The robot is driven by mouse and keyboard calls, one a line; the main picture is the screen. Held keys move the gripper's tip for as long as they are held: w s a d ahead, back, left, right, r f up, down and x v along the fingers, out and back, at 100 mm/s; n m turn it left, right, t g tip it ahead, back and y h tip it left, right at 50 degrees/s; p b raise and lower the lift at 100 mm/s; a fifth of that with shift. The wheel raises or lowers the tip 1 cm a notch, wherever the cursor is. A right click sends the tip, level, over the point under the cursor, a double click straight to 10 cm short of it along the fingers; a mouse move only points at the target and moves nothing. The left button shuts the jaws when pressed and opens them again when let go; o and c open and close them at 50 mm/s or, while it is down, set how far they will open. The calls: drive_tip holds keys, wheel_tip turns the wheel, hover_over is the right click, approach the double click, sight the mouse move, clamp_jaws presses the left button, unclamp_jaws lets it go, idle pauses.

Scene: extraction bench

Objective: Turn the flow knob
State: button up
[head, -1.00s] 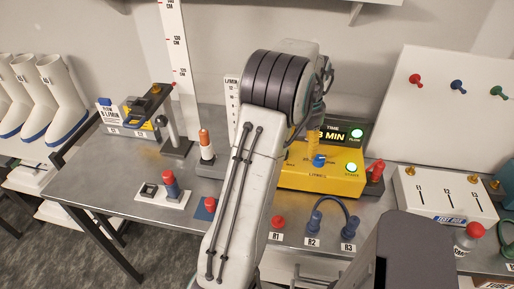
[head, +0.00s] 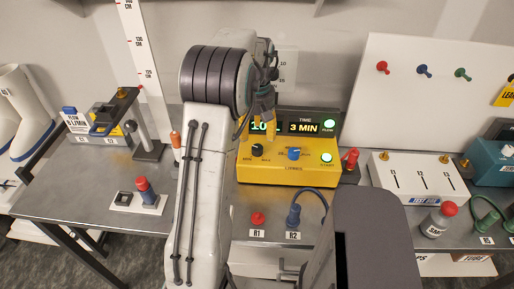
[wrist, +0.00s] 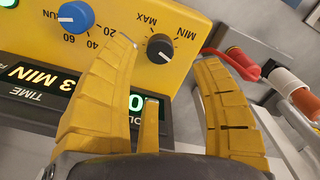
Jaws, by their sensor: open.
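The yellow unit (head: 300,174) stands on the bench, with a black knob (head: 257,150) on its front left. The wrist view shows this black knob (wrist: 160,48) with MIN and MAX marks beside it. A blue knob (head: 294,153) sits to its right, and shows in the wrist view (wrist: 75,17) with a number scale. The display (head: 304,127) reads 3 MIN, with a partly hidden 1.0 at left. My gripper (wrist: 167,50) is open and empty. In the wrist view the black knob appears between its fingertips; contact cannot be told.
Red plug R1 (head: 258,218) and blue plug R2 (head: 293,215) are in front of the unit. A red-topped part (head: 350,163) is at its right side, near a white box (head: 419,179). Green lamps are lit on the unit.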

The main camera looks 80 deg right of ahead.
sight(257, 147)
drive_tip(key=shift+f+p, duration=0.35)
drive_tip(key=shift+f, duration=3.2)
clamp_jaws()
drive_tip(key=shift+m+b, duration=0.65)
drive_tip(key=shift+m, duration=2.15)
